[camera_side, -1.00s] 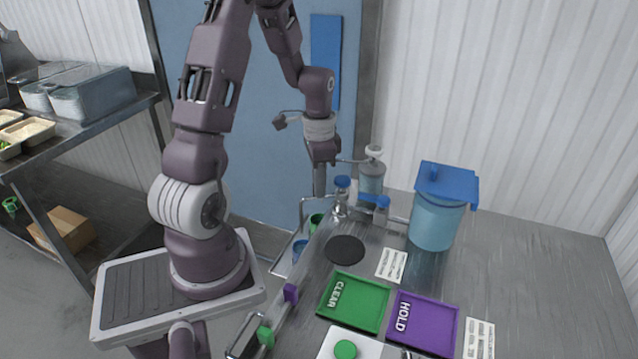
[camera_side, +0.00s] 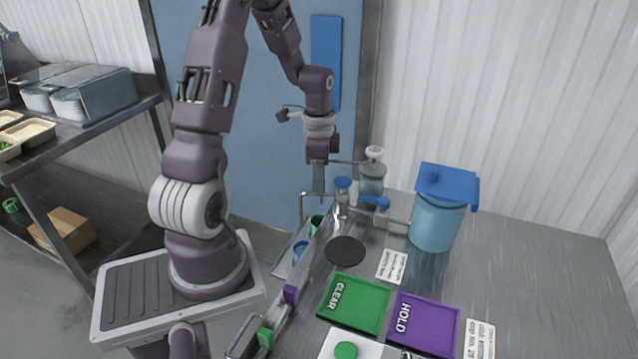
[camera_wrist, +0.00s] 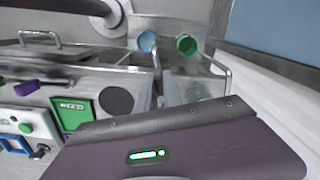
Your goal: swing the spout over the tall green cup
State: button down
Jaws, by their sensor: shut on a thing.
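My gripper (camera_side: 318,189) points down at the sink's left edge in the side view, shut on the thin metal spout (camera_side: 301,208). The spout runs left from the blue-topped tap (camera_side: 342,190) and bends down at its end. The tall green cup (camera_side: 316,223) stands just right of the spout's end in that view, with the blue cup (camera_side: 300,248) below and nearer. In the wrist view the green cup (camera_wrist: 187,45) is right of the blue cup (camera_wrist: 147,42).
A blue-lidded tub (camera_side: 437,222) and a pump bottle (camera_side: 371,180) stand behind. A green CLEAR tray (camera_side: 354,303), a purple HOLD tray (camera_side: 424,325) and a dark round pad (camera_side: 345,251) lie on the counter. The counter's right side is clear.

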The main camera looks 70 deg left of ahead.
jog(key=shift+w+a+m, duration=0.5)
jog(key=shift+w+m, duration=0.2)
jog(key=shift+m, duration=1.05)
jog(key=shift+w+a+m, duration=0.55)
jog(key=shift+w+m, duration=0.15)
jog(key=shift+m, duration=1.1)
jog(key=shift+w+a+m, duration=0.5)
jog(key=shift+w+m, duration=0.2)
jog(key=shift+m, duration=1.05)
jog(key=c, duration=1.5)
grip_release()
jog(key=shift+r, duration=0.1)
